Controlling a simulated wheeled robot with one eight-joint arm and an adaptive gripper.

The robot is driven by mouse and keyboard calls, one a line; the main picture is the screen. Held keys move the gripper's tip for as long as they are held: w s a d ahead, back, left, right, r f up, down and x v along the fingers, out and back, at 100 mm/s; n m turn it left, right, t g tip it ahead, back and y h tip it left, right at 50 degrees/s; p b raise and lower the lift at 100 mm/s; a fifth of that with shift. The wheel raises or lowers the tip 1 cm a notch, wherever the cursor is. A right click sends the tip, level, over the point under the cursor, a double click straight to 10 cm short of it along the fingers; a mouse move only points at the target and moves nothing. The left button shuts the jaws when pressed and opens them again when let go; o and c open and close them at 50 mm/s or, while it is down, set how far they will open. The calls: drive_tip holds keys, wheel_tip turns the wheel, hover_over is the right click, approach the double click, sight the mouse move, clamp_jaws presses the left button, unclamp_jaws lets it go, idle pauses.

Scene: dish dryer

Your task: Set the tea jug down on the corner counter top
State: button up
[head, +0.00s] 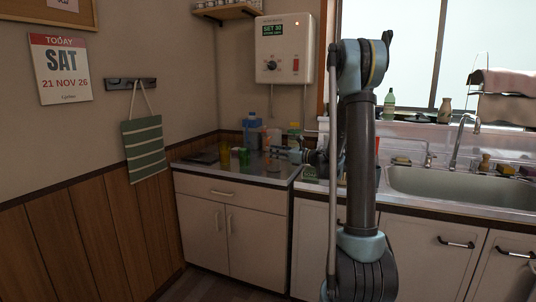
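The corner counter top (232,172) is the grey surface above the white cabinet, left of the sink. My gripper (278,151) is low over its right part, reaching in from the right; it is small and dark here. I cannot pick out the tea jug for certain.
A dark flat item (200,158) lies at the counter's left. The sink (455,187) and tap (459,142) are to the right. The counter's front left looks clear.

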drive_tip(key=v, duration=0.8)
drive_tip(key=s+f+n+g+h, duration=0.2)
drive_tip(key=s+f+n+h, duration=0.15)
drive_tip(key=s+n, duration=0.45)
drive_tip(key=s+f+n+g+h, duration=0.2)
drive_tip(key=s+n+h, duration=0.2)
drive_tip(key=s, duration=0.9)
drive_tip(key=s+d+f+n+g+h, duration=0.1)
drive_tip(key=s+d+f+n+h, duration=0.3)
drive_tip(key=s+d, duration=0.3)
drive_tip(key=s+d+f+n+g+h, duration=0.1)
drive_tip(key=s+d+f+n+h, duration=0.3)
drive_tip(key=s, duration=1)
drive_tip(key=d+f+n, duration=0.2)
drive_tip(key=d+n, duration=0.1)
drive_tip(key=shift+s+f, duration=0.2)
drive_tip(key=shift+f, duration=0.2)
drive_tip(key=shift+h, duration=0.25)
drive_tip(key=shift+w+f, duration=0.2)
drive_tip(key=shift+w, duration=0.2)
